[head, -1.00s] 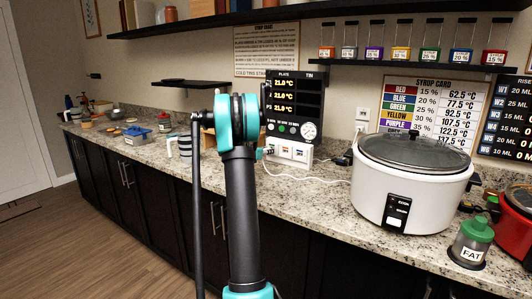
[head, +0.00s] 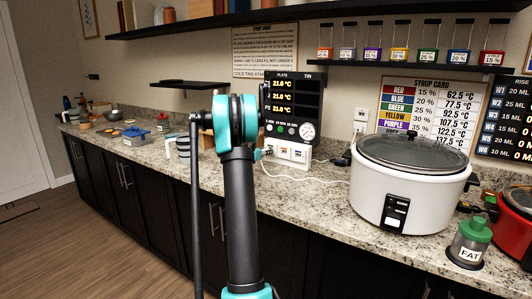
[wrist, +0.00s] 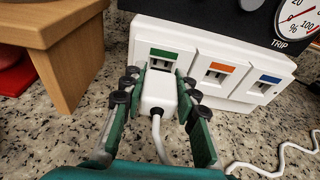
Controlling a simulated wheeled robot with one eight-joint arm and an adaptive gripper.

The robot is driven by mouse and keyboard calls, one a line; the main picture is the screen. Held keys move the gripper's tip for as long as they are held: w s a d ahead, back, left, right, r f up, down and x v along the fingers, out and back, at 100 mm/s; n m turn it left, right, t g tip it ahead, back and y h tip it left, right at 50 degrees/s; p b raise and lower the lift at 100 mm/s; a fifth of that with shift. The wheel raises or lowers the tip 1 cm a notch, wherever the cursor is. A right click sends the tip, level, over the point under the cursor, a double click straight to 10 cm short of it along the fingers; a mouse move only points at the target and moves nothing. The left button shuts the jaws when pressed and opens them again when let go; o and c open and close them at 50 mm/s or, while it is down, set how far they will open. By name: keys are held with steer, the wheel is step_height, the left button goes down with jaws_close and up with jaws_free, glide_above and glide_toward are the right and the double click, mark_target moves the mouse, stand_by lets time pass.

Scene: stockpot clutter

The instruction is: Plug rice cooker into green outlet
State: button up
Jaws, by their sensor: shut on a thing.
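My gripper (wrist: 157,94) is shut on a white plug (wrist: 158,93) in the wrist view, with a white cord trailing from its near end. The plug's far end meets the lower part of the green-marked outlet (wrist: 163,54); I cannot tell whether it is seated. Orange-marked (wrist: 217,69) and blue-marked (wrist: 266,82) outlets sit to its right on the same white block, which shows in the head view (head: 290,152). The white rice cooker (head: 405,208) with a glass lid stands to the right on the counter. My arm mostly hides the gripper in the head view.
A wooden stand (wrist: 65,60) is close left of my gripper. The black plate panel (head: 292,105) rises behind the outlets. A loose white cord (head: 300,179) lies on the granite counter.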

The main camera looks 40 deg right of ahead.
steer(key=shift+w+d, duration=0.2)
steer(key=shift+d, duration=0.35)
steer(key=shift+s+a, duration=0.15)
steer(key=shift+a, duration=0.2)
stand_by(4.9)
